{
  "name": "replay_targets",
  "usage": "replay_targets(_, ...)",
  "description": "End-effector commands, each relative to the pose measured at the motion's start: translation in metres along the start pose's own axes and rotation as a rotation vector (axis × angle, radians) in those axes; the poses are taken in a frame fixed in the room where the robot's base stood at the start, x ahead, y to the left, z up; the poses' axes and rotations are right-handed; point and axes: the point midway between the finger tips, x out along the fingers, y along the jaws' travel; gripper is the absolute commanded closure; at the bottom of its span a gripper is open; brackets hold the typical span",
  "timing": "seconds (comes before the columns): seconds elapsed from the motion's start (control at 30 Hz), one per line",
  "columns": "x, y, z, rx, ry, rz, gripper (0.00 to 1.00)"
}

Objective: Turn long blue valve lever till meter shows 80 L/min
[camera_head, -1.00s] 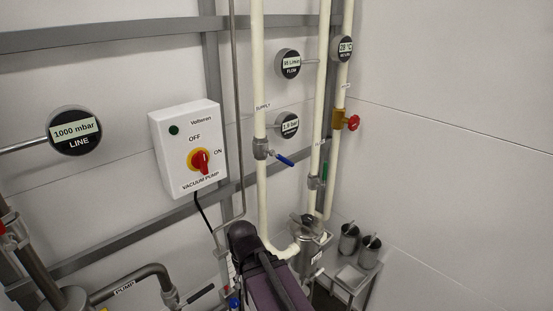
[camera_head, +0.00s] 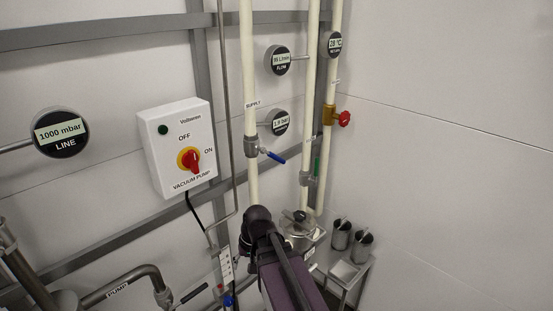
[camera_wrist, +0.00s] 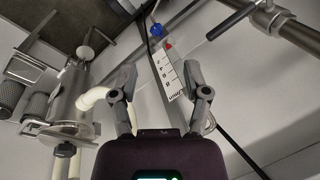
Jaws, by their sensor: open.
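The blue valve lever (camera_head: 272,156) sticks out to the lower right from the grey valve on the pale supply pipe in the head view. The round flow meter (camera_head: 279,61) hangs above it. It is marked L/min, but its number is too small to read. My gripper (camera_wrist: 161,72) is open in the wrist view, its two fingers apart with nothing held. A white scale strip with a red mark and a blue knob (camera_wrist: 157,30) shows beyond and between the fingers. The long blue lever is not recognisable in the wrist view. My gripper's fingers are hidden in the head view.
A pressure gauge (camera_head: 279,122) sits just above the lever. A green lever (camera_head: 316,166) and a red knob (camera_head: 344,119) are on pipes to the right. The vacuum pump switch box (camera_head: 177,147) is at left. A steel vessel (camera_head: 303,232) stands below. The right wall is bare.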

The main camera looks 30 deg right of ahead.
Motion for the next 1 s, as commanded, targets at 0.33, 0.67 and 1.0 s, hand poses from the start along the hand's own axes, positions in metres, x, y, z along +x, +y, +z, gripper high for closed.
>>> replay_targets(0.33,-0.048,0.025,-0.071,0.382,0.052,-0.415,0.39)
replay_targets(0.67,-0.125,0.079,-0.134,0.719,0.090,-0.839,0.39)
replay_targets(1.0,-0.219,0.164,-0.176,0.978,0.103,-1.272,0.39)
